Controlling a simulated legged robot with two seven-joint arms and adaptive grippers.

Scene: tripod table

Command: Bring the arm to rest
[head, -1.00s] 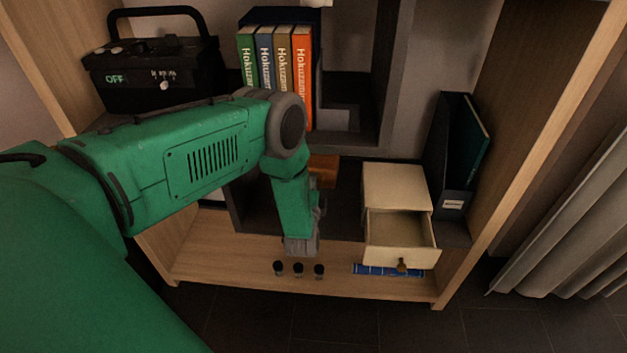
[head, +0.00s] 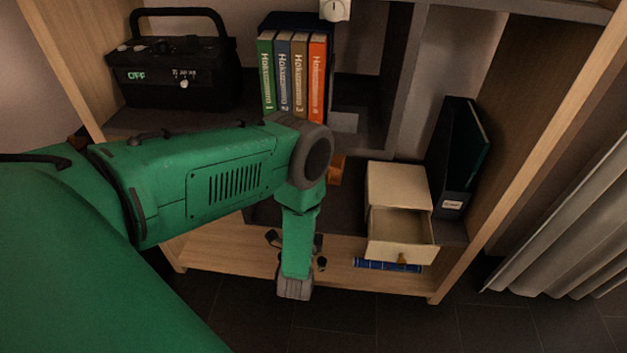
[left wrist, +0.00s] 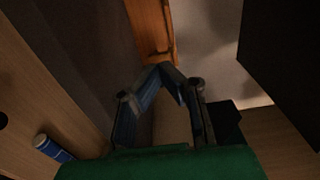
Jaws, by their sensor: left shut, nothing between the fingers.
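My left arm (head: 230,185) comes in from the left in the head view, with its forearm bent downward in front of the lower shelf. The grey end of its wrist link (head: 295,287) is low, over the shelf's front edge. The gripper itself is mostly hidden behind this link. In the left wrist view my left gripper (left wrist: 167,78) is shut with nothing between its fingers. My right arm and gripper are in neither current view.
A radio (head: 180,75) and books (head: 300,75) stand above. An orange-brown object (left wrist: 152,30) is near my gripper.

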